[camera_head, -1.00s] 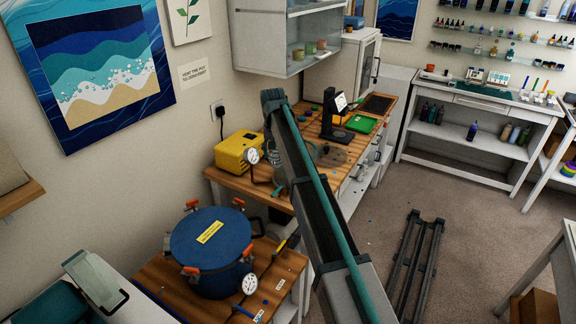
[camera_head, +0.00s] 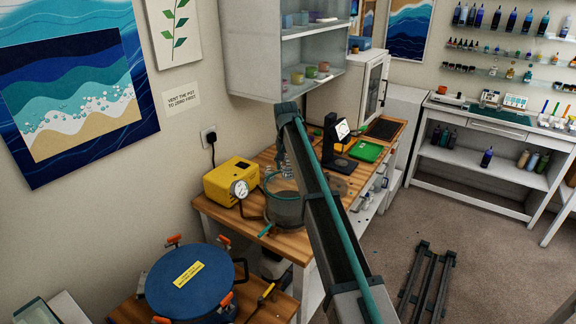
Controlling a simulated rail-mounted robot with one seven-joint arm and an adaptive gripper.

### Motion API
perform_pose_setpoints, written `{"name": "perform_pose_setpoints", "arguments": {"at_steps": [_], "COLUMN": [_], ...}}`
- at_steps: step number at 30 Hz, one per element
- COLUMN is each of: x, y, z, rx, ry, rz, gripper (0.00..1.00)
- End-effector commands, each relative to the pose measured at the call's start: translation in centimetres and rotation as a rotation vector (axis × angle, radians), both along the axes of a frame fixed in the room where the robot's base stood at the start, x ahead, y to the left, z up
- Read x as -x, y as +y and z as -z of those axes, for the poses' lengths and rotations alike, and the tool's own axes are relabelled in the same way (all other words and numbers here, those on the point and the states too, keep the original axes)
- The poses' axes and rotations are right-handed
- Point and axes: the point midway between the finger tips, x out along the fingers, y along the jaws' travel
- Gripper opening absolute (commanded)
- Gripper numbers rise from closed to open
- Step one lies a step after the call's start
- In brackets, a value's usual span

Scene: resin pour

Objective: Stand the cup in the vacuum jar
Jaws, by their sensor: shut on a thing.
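The vacuum jar (camera_head: 284,211) is a grey, see-through vessel with a teal rim. It stands on the wooden bench beside the yellow pump, partly covered by my arm. My gripper (camera_head: 284,164) hangs just above the jar's rim, to the left of my arm link. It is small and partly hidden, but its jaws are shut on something. The cup is too small and too covered to make out clearly at the jaws. I cannot tell how far it is above or inside the jar.
A yellow vacuum pump (camera_head: 232,180) with a gauge (camera_head: 240,189) stands left of the jar. A blue pressure pot (camera_head: 190,280) with orange clamps is at the front left. A glass-fronted cabinet (camera_head: 288,55) hangs above.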

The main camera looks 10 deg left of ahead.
Motion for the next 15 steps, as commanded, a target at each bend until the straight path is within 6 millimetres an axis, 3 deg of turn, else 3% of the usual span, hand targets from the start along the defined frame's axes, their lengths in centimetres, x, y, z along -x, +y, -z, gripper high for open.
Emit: {"name": "perform_pose_setpoints", "arguments": {"at_steps": [8, 15], "x": [0.1, 0.1], "y": [0.0, 0.0], "z": [0.6, 2.5], "rx": [0.0, 0.0], "ry": [0.0, 0.001], "rz": [-0.001, -0.001], "gripper": [0.23, 0.23]}}
